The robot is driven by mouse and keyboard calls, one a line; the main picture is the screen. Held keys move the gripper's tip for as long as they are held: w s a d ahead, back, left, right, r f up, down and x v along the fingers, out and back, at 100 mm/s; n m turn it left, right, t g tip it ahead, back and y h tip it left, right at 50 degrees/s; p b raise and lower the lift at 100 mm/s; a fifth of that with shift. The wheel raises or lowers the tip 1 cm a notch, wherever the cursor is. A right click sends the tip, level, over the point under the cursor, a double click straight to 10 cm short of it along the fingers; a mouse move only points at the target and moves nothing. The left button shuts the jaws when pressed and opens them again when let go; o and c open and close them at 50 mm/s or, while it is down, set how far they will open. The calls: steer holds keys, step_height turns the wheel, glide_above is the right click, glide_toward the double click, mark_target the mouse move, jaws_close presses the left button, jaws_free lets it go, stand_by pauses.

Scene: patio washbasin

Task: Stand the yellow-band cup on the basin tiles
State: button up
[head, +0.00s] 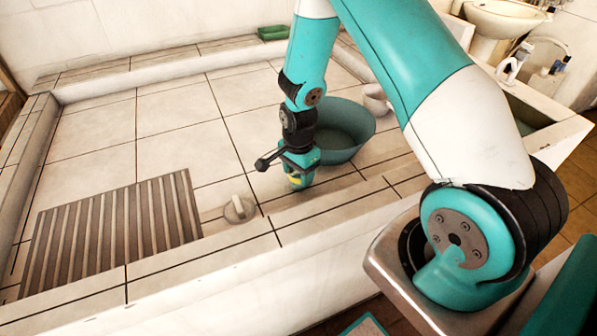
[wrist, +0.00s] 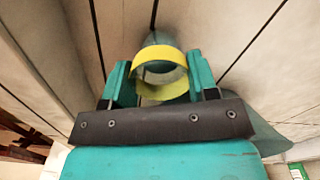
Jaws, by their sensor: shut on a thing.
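The yellow-band cup (wrist: 158,54) is between the two fingers of my gripper (wrist: 161,78) in the wrist view, its round rim with the yellow band facing the camera. The cup is over the basin tiles (head: 170,140), near the basin's front ledge. I cannot tell whether its base touches the tiles. Most of its body is hidden by the gripper and its own rim.
A dark teal bowl (head: 350,137) stands close behind and right of my gripper. A pale cup (head: 375,98) is beyond it. A slatted grate (head: 110,228) and a round grey fitting with a handle (head: 239,209) lie to the left. A green dish (head: 273,32) is on the back ledge.

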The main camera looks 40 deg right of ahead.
steer(key=shift+f, duration=0.25)
steer(key=o, duration=0.9)
steer(key=shift+o, duration=0.2)
steer(key=s+a+r+n, duration=0.1)
steer(key=a+r+n, duration=0.1)
steer(key=r, duration=0.7)
steer(key=s+a+r+n, duration=0.1)
steer(key=a+r+n, duration=0.15)
steer(key=r, duration=0.65)
steer(key=s+a+r+n+y, duration=0.2)
steer(key=s+a+r+n, duration=0.4)
steer(key=s+n, duration=0.3)
steer(key=s+a+r+n+y, duration=0.2)
steer(key=s+a+r+n, duration=0.4)
steer(key=s+n, duration=0.3)
steer(key=shift+s+a+b, duration=0.35)
steer(key=shift+s+a, duration=0.15)
steer(key=shift+s, duration=0.1)
steer(key=shift+r+n, duration=0.15)
steer(key=shift+n, duration=0.1)
